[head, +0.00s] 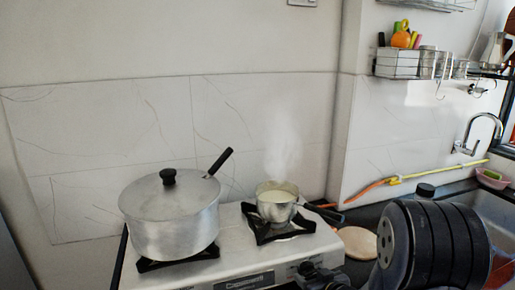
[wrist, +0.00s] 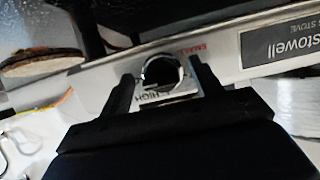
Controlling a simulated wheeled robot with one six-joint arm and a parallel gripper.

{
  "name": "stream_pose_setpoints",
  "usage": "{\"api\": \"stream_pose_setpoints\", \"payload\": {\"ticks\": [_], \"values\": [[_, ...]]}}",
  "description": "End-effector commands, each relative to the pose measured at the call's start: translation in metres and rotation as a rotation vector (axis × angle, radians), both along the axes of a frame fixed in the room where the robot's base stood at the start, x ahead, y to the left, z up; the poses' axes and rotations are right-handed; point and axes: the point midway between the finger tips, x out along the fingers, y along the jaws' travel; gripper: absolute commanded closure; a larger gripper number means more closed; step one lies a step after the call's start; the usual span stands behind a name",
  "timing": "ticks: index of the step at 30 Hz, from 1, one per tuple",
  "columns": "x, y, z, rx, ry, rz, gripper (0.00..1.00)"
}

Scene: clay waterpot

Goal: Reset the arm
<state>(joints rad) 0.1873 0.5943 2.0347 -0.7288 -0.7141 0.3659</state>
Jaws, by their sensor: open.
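My gripper (wrist: 161,70) shows in the wrist view with its two black fingers apart. A round silver-rimmed stove knob (wrist: 162,72) lies between the fingertips, on the stove's front panel. I see a gap beside the knob, but cannot tell whether either finger touches it. In the head view my dark arm fills the lower right, and its end is at the stove's front edge, partly cut off by the bottom of the picture. The white stove (head: 232,238) carries a large lidded pot (head: 172,226) and a small open pan (head: 277,208) with steam rising from it.
The large pot's handle points up and right; the small pan's dark handle points right. A round tan board (head: 357,243) lies on the dark counter right of the stove. A sink (head: 490,215) with a tap (head: 476,135) is at far right, below a wall rack (head: 398,64).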

Motion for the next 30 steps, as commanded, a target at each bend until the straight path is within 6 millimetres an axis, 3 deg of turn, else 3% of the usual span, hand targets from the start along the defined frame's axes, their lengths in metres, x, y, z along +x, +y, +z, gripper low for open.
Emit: {"api": "stream_pose_setpoints", "payload": {"ticks": [8, 20, 30], "values": [[-0.028, -0.010, 0.015, 0.016, 0.003, -0.006, 0.39], [-0.092, -0.031, 0.047, 0.016, 0.003, -0.008, 0.39], [-0.037, -0.011, 0.017, 0.016, 0.006, 0.000, 0.39]]}}
